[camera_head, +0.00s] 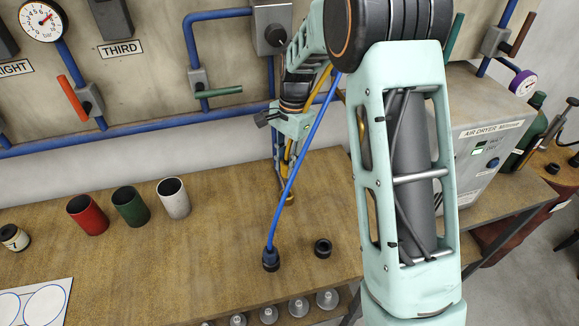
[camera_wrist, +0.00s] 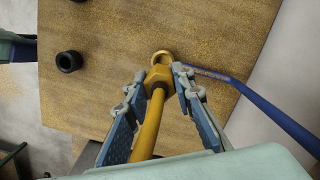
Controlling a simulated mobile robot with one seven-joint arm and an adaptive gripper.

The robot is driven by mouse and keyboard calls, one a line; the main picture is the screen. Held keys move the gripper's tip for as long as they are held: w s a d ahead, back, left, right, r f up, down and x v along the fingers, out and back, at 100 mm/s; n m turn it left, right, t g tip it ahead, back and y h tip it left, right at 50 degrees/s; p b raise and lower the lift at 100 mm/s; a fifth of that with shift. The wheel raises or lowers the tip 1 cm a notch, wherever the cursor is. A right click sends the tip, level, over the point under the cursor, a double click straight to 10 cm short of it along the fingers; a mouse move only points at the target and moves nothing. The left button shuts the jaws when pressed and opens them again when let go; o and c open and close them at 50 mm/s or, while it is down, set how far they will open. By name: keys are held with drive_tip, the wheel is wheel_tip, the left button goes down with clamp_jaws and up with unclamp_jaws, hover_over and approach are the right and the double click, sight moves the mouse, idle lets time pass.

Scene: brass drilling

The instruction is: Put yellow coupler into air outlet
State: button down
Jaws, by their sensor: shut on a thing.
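My gripper (camera_wrist: 155,84) is shut on the yellow coupler (camera_wrist: 157,74), with its yellow hose running back between the fingers. A round yellow ring (camera_wrist: 162,58) shows just past the fingertips; I cannot tell whether it is part of the coupler. In the head view my gripper (camera_head: 287,178) is low over the back of the bench, partly hidden behind the blue hose. An open black socket (camera_head: 322,247), which looks like the air outlet, lies to the front right and is empty. It also shows at upper left in the wrist view (camera_wrist: 69,61). The coupler is apart from it.
A blue hose (camera_head: 294,180) rises from another black fitting (camera_head: 270,260) left of the open socket. Red (camera_head: 88,214), green (camera_head: 130,206) and white (camera_head: 173,198) cups stand on the left of the bench (camera_head: 220,230). The air dryer (camera_head: 485,140) is at right.

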drive_tip(key=shift+f+b, duration=2.8)
drive_tip(key=shift+f, duration=1.5)
drive_tip(key=c, duration=1)
unclamp_jaws()
drive_tip(key=shift+r+p, duration=2.4)
drive_tip(key=shift+r, duration=1.2)
